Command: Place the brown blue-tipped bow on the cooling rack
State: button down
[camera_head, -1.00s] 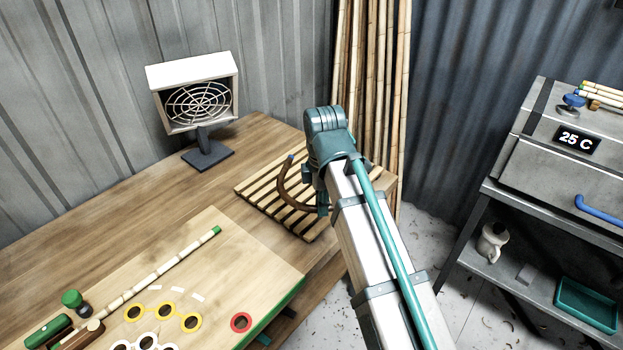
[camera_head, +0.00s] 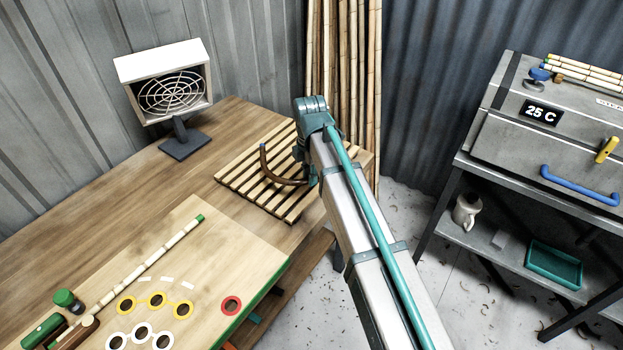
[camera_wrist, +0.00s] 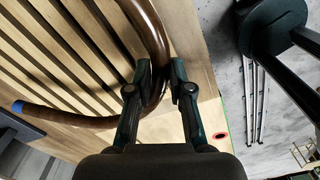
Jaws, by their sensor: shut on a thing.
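The brown bow (camera_head: 272,176) is a curved brown cane with a blue tip, which shows at the left in the wrist view (camera_wrist: 18,107). My gripper (camera_wrist: 160,85) is shut on the bow near its bend. In the head view my gripper (camera_head: 312,180) is partly hidden behind my own arm. The cooling rack (camera_head: 238,178) is a slatted wooden rack at the table's far right corner. The bow is over the rack's slats; I cannot tell whether it touches them. The rack's slats also fill the left of the wrist view (camera_wrist: 75,60).
A fan (camera_head: 170,90) stands behind the rack. Bamboo poles (camera_head: 345,80) stand behind the table. A steel oven (camera_head: 545,125) reading 25 C is at the right.

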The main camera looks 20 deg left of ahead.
aim_at(312, 190)
jog(key=shift+w+a+f+p, duration=0.15)
jog(key=shift+w+f+p, duration=0.3)
jog(key=shift+w+f, duration=0.85)
jog(key=shift+f+p, duration=0.85)
jog(key=shift+f, duration=0.9)
jog(key=c, duration=1)
grip_release()
jog(key=shift+c, duration=0.2)
jog(key=shift+r, duration=0.1)
notch_tip(312, 190, up, 12)
jog(key=b, duration=0.4)
